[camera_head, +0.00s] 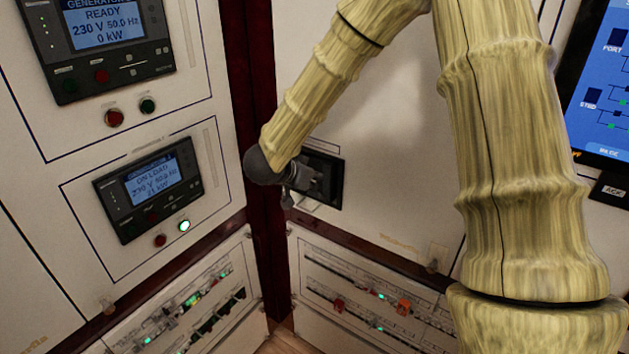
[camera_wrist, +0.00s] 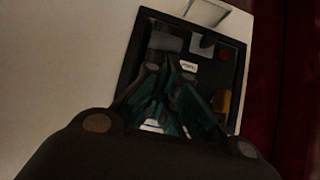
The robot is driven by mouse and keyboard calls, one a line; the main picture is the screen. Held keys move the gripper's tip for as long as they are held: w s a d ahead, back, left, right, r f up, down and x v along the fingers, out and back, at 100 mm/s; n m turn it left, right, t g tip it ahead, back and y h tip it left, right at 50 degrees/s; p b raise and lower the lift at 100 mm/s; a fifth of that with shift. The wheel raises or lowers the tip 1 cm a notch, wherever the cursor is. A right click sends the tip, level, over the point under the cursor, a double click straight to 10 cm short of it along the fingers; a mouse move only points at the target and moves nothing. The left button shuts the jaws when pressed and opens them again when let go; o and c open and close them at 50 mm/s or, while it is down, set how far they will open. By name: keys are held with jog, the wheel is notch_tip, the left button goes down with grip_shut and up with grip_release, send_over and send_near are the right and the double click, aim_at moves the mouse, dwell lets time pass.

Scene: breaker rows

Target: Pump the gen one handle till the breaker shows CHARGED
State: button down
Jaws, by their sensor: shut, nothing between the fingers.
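The breaker (camera_head: 325,180) is a dark, framed unit set in the white panel, just right of the dark red corner post. My gripper (camera_head: 308,180) is shut and empty in front of it and hides much of its face. In the wrist view the breaker frame (camera_wrist: 238,60) stands beyond my gripper (camera_wrist: 172,82). A grey block (camera_wrist: 166,39) sits at the top left of its face, with a lighter grey piece (camera_wrist: 203,43) beside it. I cannot tell which part is the pump handle. A small white label (camera_wrist: 188,65) shows above the fingers, but its words are too small to read.
Generator displays (camera_head: 152,187) fill the left panel. Lower breaker rows (camera_head: 375,300) run below. The dark red post (camera_head: 262,150) stands close left of my wrist.

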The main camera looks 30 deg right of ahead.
aim_at(312, 193)
jog(key=shift+s+a+f+t+h+b, duration=0.2)
jog(key=shift+a+f+t+h+b, duration=0.1)
jog(key=shift+a+f+h+b, duration=0.35)
jog(key=shift+s+a+f+t+h+b, duration=0.3)
jog(key=shift+a+f+h+b, duration=0.1)
jog(key=shift+h+b, duration=0.45)
jog(key=shift+s+a+f+t+h+b, duration=0.15)
jog(key=shift+a+f+t+h+b, duration=0.15)
jog(key=shift+a+f+h+b, duration=0.35)
jog(key=shift+r, duration=0.15)
